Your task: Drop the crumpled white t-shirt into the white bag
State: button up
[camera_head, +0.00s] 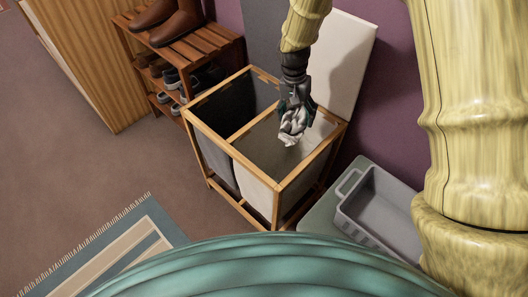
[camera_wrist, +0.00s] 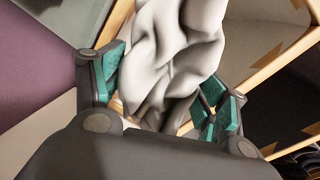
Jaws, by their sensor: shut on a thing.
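The crumpled white t-shirt (camera_head: 292,126) hangs from my gripper (camera_head: 296,98), which is shut on it. In the wrist view the t-shirt (camera_wrist: 180,50) fills the space between the teal-padded fingers of my gripper (camera_wrist: 160,98). The white bag (camera_head: 262,180) is the right compartment of a wooden-framed hamper with two bags. In the head view my gripper and the t-shirt appear over the open mouth of the white bag; the exact height above it is hard to tell. The wrist view shows part of the wooden frame behind the t-shirt.
A dark grey bag (camera_head: 243,103) fills the hamper's left compartment. A raised white lid (camera_head: 345,62) stands behind the hamper against the purple wall. A wooden shoe rack (camera_head: 205,48) with boots and shoes is at the left. A grey tray (camera_head: 378,212) is at the right.

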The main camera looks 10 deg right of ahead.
jog(key=f+m, duration=0.1)
jog(key=w+m, duration=0.1)
jog(key=shift+w+d+f+m, duration=0.25)
jog(key=shift+d+f+m, duration=0.05)
jog(key=shift+f, duration=0.1)
jog(key=shift+w+d+f+m+g, duration=0.15)
jog(key=shift+f+m, duration=0.15)
jog(key=shift+m, duration=0.05)
jog(key=shift+w+d+f+m+g, duration=0.1)
jog(key=shift+f+m+g, duration=0.05)
jog(key=shift+f+m, duration=0.15)
notch_tip(320, 180, down, 6)
jog(key=b, duration=0.5)
jog(key=shift+r, duration=0.1)
jog(key=o, duration=1.2)
jog(key=shift+c, duration=0.2)
jog(key=shift+r, duration=0.1)
jog(key=r, duration=0.4)
jog(key=w+r, duration=0.1)
jog(key=r, duration=0.3)
jog(key=a+r, duration=0.1)
jog(key=r, duration=0.3)
jog(key=shift+w, duration=0.25)
